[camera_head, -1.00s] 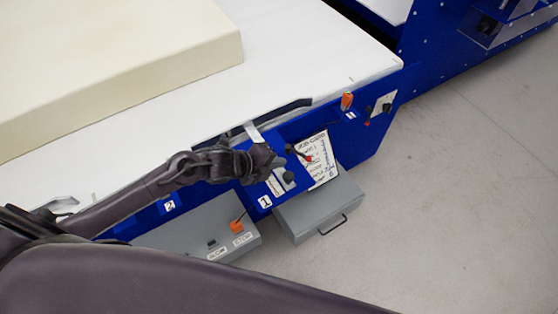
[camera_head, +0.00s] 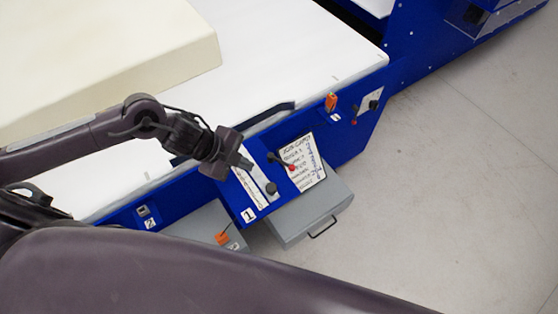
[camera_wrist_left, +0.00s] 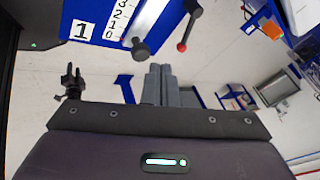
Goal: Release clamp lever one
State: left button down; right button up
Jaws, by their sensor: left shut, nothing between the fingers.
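A blue panel marked 1 (camera_head: 249,214) sits on the front of the machine, with a pale graduated scale and a black knob (camera_head: 271,188). A lever with a red tip (camera_head: 292,167) stands beside it. In the left wrist view the black knob (camera_wrist_left: 140,48) and red-tipped lever (camera_wrist_left: 188,30) show beyond the fingers. I cannot tell which of them is clamp lever one. My left gripper (camera_head: 243,164) is shut and empty, over the panel's upper left part; its grey fingers (camera_wrist_left: 160,85) appear together in the wrist view. My right gripper is not in view.
A cream foam block (camera_head: 110,60) lies on the white table (camera_head: 290,60). A black bar (camera_head: 275,115) runs along its front edge. Grey boxes, one a drawer (camera_head: 315,215), project below. Open floor (camera_head: 450,180) lies right.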

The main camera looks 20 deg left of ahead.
pick_arm(q)
jog(key=p+x, duration=0.1)
jog(key=x, duration=0.9)
jog(key=shift+d+f, duration=0.1)
jog(key=shift+w+d+f+p, duration=0.15)
jog(key=shift+w+p, duration=0.2)
jog(key=shift+w, duration=0.25)
jog(key=shift+w+d+r+p, duration=0.1)
jog(key=shift+w+p, duration=0.25)
jog(key=shift+w, duration=0.3)
jog(key=shift+w+d+f, duration=0.15)
jog(key=shift+w+f, duration=0.15)
jog(key=shift+w, duration=0.3)
